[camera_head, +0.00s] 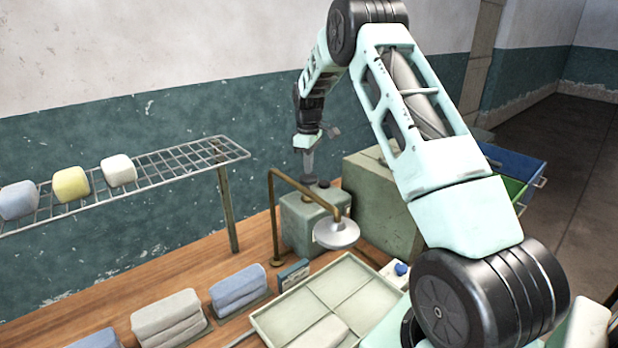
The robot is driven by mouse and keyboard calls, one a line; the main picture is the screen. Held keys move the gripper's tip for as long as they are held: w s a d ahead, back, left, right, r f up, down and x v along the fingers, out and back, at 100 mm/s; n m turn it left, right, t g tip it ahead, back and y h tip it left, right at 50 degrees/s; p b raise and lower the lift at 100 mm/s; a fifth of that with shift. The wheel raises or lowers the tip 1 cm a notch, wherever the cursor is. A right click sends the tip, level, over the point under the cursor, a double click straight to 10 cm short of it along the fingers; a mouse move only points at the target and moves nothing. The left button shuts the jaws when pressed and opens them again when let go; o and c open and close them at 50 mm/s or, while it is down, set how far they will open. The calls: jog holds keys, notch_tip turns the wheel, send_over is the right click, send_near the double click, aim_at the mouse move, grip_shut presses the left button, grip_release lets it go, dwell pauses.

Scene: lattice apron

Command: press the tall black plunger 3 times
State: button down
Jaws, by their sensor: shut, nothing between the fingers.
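My gripper (309,172) points straight down over a pale green box (300,232) on the wooden bench. It is shut, and its tips are at or just above the box's top. Small dark round parts (323,184) show on the box top beside and under the fingertips; they look like black plunger caps. Which one is the tall black plunger, and whether my fingertips touch it, I cannot tell at this size. A brass pipe partly hides the box top and front.
The bent brass pipe (272,215) carries a round metal head (336,233) in front of the box. A divided tray (268,322), folded cloths (238,287) and a blue button (401,269) lie nearer. A wire rack (190,158) stands left; a larger green cabinet (372,190) stands right.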

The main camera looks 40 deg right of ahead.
aim_at(309, 176)
jog(key=shift+f+b, duration=1.05)
jog(key=shift+f, duration=1)
jog(key=shift+r+p, duration=1.4)
jog(key=shift+r, duration=0.65)
jog(key=shift+r+p, duration=1.7)
jog(key=shift+r, duration=0.85)
